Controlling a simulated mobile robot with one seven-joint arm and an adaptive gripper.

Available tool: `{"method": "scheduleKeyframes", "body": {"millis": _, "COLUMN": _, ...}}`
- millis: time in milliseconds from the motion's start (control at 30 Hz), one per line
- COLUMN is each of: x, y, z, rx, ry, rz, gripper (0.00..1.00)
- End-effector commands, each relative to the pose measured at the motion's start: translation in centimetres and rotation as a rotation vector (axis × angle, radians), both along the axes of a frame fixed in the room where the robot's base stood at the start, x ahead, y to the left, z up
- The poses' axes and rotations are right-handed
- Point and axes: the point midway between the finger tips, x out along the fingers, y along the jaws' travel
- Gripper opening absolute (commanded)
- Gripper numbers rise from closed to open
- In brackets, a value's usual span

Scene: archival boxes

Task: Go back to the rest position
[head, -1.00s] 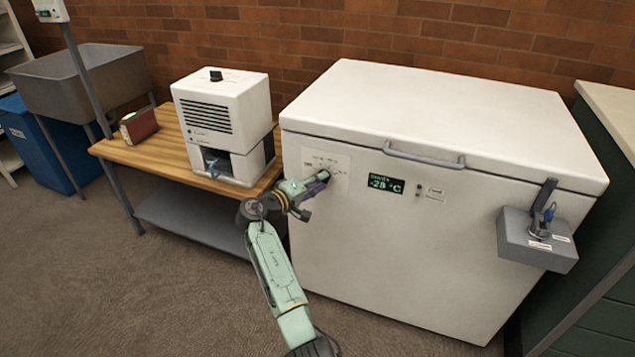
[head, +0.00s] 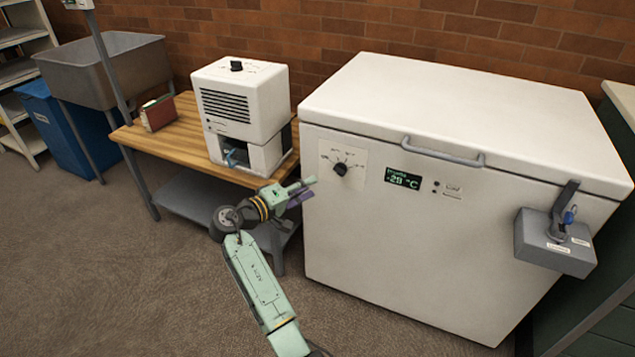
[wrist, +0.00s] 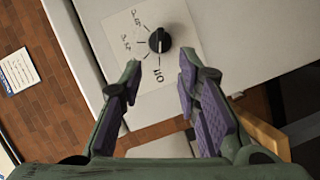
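My gripper (head: 306,190) is in front of the left end of a white chest freezer (head: 420,260), apart from it. In the wrist view my gripper (wrist: 160,95) is open, its two purple-padded fingers spread with nothing between them. A black dial knob (head: 341,169) on a pale plate is on the freezer front, just right of and above the fingertips. The knob also shows in the wrist view (wrist: 159,40), beyond the fingertips and not touched. My green arm is bent over the floor in front of the table.
A wooden table (head: 180,148) bears a white machine (head: 242,100) and a red box (head: 158,113). The freezer has a display (head: 402,178), a handle (head: 443,152) and a grey latch box (head: 556,240). A grey sink (head: 105,70) and blue bin (head: 60,130) stand left. Carpet is clear at lower left.

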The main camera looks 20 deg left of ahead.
Motion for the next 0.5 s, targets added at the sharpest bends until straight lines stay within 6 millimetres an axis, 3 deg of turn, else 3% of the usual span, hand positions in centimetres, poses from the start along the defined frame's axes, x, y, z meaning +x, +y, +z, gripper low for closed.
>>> {"method": "scheduleKeyframes", "body": {"millis": 500, "x": -0.81, "y": 0.30, "z": 0.10, "rx": 0.000, "ry": 0.000, "rz": -0.001, "gripper": 0.30}}
